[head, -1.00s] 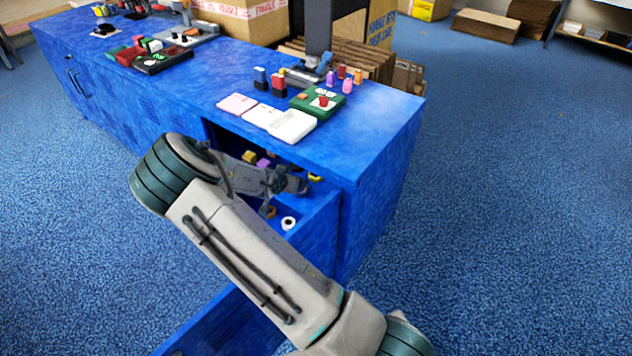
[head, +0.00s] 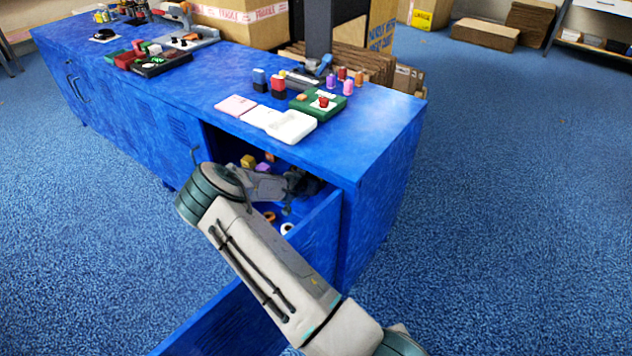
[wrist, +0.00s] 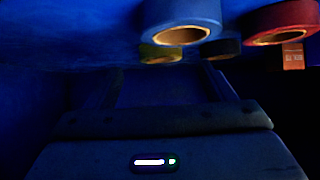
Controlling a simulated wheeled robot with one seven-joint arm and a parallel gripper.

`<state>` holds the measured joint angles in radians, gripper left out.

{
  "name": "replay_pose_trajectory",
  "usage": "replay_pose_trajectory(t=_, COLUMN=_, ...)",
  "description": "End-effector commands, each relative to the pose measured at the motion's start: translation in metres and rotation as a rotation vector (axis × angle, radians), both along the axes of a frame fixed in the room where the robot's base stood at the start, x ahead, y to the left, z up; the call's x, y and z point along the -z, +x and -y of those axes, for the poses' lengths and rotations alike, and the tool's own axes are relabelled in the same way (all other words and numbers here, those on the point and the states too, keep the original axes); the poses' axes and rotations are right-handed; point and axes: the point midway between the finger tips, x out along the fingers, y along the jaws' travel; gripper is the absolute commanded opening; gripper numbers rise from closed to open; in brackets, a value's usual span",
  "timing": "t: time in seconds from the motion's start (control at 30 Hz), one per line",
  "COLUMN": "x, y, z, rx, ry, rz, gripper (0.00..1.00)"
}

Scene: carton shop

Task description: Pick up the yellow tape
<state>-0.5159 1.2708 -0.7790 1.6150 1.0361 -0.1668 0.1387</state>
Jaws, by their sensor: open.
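A yellow tape roll (wrist: 160,53) lies dimly lit in the wrist view, behind a blue tape roll (wrist: 186,14) and beside a dark roll (wrist: 222,47). It is partly covered by the blue roll. I cannot pick it out for sure in the head view, where my arm hides part of the drawer. My gripper (head: 298,184) reaches into the open drawer under the cabinet top. In the wrist view my gripper (wrist: 160,84) is open, with nothing seen between its fingers.
A red tape roll (wrist: 285,18) and an orange box (wrist: 293,56) are near the rolls. The drawer wall (head: 318,235) stands close to my gripper. A white ring (head: 287,228) and an orange ring (head: 269,215) lie inside. The cabinet top (head: 375,125) overhangs the back.

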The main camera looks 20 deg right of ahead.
Motion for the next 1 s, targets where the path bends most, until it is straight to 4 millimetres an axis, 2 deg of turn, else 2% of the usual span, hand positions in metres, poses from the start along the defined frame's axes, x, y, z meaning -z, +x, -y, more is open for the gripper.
replay_pose_trajectory(t=0.07, x=0.01, y=0.008, z=0.009, rx=0.002, ry=-0.002, rz=0.0, gripper=0.76)
replay_pose_trajectory(t=0.23, x=0.021, y=0.022, z=0.021, rx=0.001, ry=-0.001, rz=-0.001, gripper=0.76)
replay_pose_trajectory(t=0.57, x=0.022, y=0.025, z=0.024, rx=0.001, ry=0.0, rz=-0.001, gripper=0.76)
replay_pose_trajectory(t=0.73, x=0.022, y=0.025, z=0.024, rx=0.001, ry=0.0, rz=-0.001, gripper=0.29)
replay_pose_trajectory(t=1.0, x=0.022, y=0.025, z=0.024, rx=0.001, ry=0.0, rz=0.0, gripper=0.28)
